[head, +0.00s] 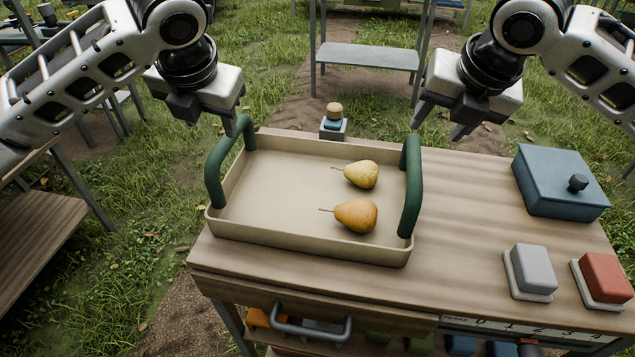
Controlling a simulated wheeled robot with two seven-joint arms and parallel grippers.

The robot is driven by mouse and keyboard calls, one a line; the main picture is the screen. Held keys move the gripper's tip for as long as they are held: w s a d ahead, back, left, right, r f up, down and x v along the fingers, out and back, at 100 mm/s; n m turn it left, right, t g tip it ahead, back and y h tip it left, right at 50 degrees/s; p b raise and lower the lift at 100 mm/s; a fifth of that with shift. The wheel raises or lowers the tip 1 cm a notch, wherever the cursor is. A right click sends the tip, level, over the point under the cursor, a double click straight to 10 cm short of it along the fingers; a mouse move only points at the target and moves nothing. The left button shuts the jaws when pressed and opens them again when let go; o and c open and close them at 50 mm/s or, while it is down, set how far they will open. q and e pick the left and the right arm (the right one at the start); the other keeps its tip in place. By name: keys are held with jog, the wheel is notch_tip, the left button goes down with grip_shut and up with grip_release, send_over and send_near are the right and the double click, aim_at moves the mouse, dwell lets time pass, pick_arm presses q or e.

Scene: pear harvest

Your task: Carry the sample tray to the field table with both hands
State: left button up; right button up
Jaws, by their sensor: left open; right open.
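The beige sample tray (311,244) sits on the wooden bench in front of me, with two yellow-brown pears, a rear one (362,174) and a front one (356,215), lying in its right half. It has a green left handle (213,175) and a green right handle (411,190). My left gripper (207,122) is open and empty, behind and above the left handle. My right gripper (438,125) is open and empty, behind and to the right of the right handle. I cannot tell which table in view is the field table.
On the wooden bench (455,240), right of the tray, are a blue lidded box (560,180), a grey block (533,268) and a red block (605,277). A small wooden-topped item (334,112) stands behind the tray. A grey shelf stand (368,56) and a wooden table (35,225) stand on the grass.

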aim_at(223, 154)
pick_arm(q)
jog(key=x, duration=1.2)
jog(key=shift+w+f, duration=0.15)
jog(key=shift+f, duration=0.1)
pick_arm(e)
jog(key=x, duration=1.2)
jog(key=shift+w+f, duration=0.15)
jog(key=shift+f, duration=0.1)
pick_arm(q)
grip_shut()
pick_arm(e)
grip_shut()
pick_arm(q)
jog(key=shift+r, duration=0.15)
pick_arm(e)
jog(key=shift+r, duration=0.1)
